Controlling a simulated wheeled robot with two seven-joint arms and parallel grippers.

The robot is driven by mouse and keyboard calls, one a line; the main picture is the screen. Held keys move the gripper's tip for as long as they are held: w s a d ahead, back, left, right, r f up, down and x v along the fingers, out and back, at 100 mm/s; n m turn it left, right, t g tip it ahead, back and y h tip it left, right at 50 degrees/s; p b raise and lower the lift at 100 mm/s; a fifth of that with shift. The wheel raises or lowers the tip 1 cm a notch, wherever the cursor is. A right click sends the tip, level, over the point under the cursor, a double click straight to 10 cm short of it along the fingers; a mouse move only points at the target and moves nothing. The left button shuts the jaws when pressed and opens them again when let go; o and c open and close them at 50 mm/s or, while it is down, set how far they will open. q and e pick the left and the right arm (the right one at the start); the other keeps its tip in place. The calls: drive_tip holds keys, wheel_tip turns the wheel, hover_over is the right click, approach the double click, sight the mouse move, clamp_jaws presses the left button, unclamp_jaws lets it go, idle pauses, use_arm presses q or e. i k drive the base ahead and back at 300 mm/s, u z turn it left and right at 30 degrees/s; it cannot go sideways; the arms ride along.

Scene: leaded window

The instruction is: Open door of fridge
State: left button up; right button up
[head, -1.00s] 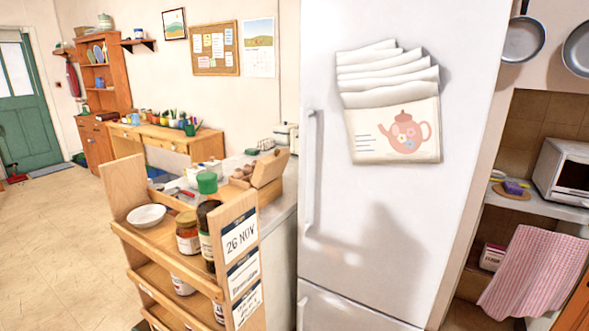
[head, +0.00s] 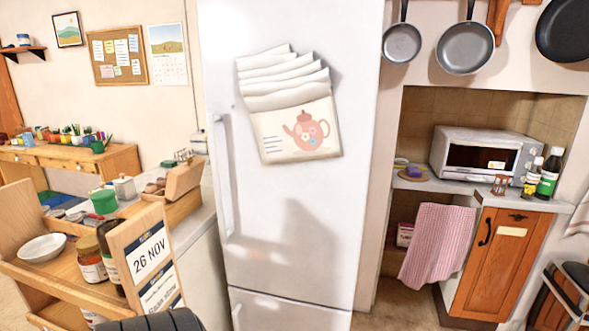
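The white fridge (head: 295,205) stands upright in the middle of the head view. Its tall upper door is shut, with a narrow seam above the lower door (head: 290,309). A white vertical handle (head: 223,175) runs along the left edge of the upper door. A sheaf of papers with a teapot picture (head: 297,130) hangs on the door. A dark ribbed part at the bottom edge, left of the fridge, seems to be part of my arm. Neither gripper shows.
A wooden shelf cart (head: 133,252) with jars and a bowl (head: 42,248) stands close to the left of the fridge. To the right are a microwave (head: 485,154), a pink towel (head: 437,243) and a wooden cupboard (head: 501,263). Pans (head: 466,47) hang above.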

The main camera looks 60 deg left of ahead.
sight(293, 231)
drive_tip(key=z, duration=0.25)
drive_tip(key=i, duration=1.3)
drive_tip(key=u, duration=2.15)
